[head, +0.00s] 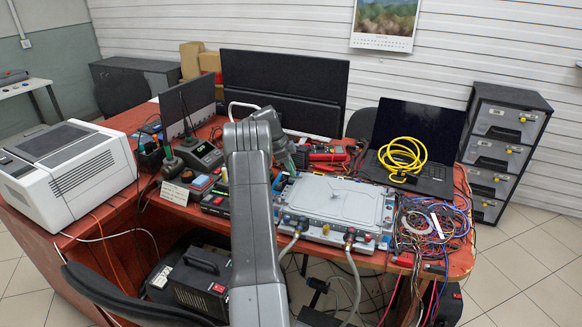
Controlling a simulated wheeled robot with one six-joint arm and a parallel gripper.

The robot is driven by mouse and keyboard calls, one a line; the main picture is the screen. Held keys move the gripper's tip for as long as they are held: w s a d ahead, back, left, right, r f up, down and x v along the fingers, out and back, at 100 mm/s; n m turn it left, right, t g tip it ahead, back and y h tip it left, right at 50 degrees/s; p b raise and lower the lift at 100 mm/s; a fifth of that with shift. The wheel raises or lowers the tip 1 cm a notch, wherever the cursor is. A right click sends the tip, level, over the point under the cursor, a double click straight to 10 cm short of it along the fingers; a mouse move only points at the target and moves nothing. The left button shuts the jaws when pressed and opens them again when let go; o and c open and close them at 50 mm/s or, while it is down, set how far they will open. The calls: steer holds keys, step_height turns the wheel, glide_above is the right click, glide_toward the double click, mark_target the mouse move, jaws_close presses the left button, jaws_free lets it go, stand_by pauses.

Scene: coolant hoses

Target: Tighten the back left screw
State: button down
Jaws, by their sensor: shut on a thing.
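The light grey cold plate (340,203) lies flat on the red-brown table in the head view, with a raised lid and hose fittings along its front edge. Its back left corner lies by my gripper (286,165). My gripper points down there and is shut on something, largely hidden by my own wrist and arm. I cannot make out the held thing clearly. The back left screw is hidden or too small to tell, so I cannot say whether anything touches it. Two grey hoses (353,272) hang from the front fittings.
A laptop (415,140) with a coiled yellow cable (402,155) stands behind right. Tangled wires (432,222) lie right of the plate. A red multimeter (328,153) lies behind it. A soldering station (200,152) and a white printer (68,172) stand left. Dark monitors (283,88) stand at the back.

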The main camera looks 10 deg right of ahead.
stand_by(0.4)
steer(key=c, duration=1.3)
jaws_free()
step_height(320, 180, up, 10)
steer(key=shift+f, duration=0.1)
